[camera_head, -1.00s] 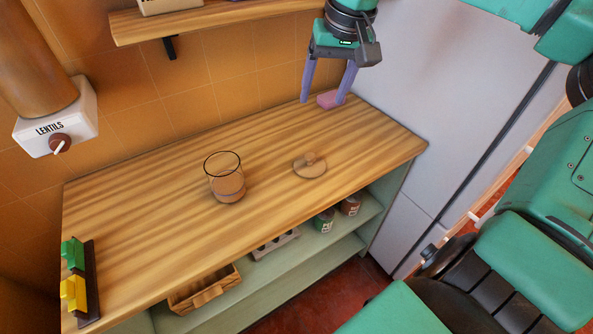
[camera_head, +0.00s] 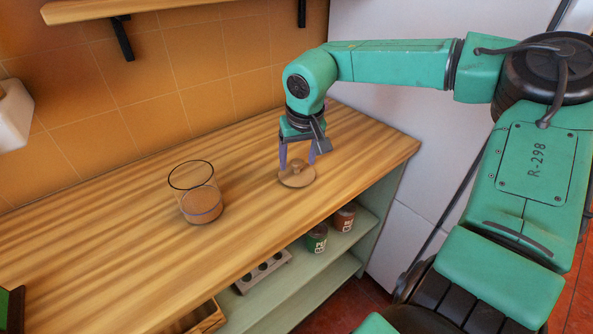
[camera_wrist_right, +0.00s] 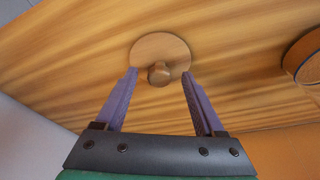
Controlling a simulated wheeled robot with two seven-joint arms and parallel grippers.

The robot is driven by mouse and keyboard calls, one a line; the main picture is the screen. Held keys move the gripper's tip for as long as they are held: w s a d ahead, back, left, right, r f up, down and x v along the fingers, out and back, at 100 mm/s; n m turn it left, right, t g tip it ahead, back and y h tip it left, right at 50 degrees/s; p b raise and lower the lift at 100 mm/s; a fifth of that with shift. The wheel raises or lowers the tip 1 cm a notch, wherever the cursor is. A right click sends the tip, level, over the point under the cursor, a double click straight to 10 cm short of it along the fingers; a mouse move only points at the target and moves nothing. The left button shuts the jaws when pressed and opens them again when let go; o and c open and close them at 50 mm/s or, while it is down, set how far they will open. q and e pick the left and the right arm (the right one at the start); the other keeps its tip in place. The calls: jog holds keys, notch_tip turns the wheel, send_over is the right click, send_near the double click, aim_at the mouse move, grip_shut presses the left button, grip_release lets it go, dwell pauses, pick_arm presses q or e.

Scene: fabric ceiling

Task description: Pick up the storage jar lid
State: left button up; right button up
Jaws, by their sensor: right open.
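The storage jar lid (camera_head: 297,177) is a round wooden disc with a knob on top, lying flat on the wooden counter. In the right wrist view the lid (camera_wrist_right: 148,50) shows beyond the fingertips with its knob between and just ahead of them. My right gripper (camera_head: 298,160) is open and points down over the lid, its fingers on either side of the knob; whether they touch the lid I cannot tell. In the wrist view the fingers (camera_wrist_right: 160,78) are spread and hold nothing. The glass jar (camera_head: 196,193) stands upright and open to the left of the lid. My left gripper is not in view.
The counter (camera_head: 110,230) is clear around the jar and lid. Shelves below hold tins (camera_head: 317,238), a grey tray (camera_head: 262,272) and a wooden box (camera_head: 205,318). A wall shelf (camera_head: 120,10) hangs above. A tall pale panel (camera_head: 395,110) stands at the right.

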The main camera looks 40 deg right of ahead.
jog(key=shift+x, duration=1.15)
grip_shut()
jog(key=shift+r, duration=0.15)
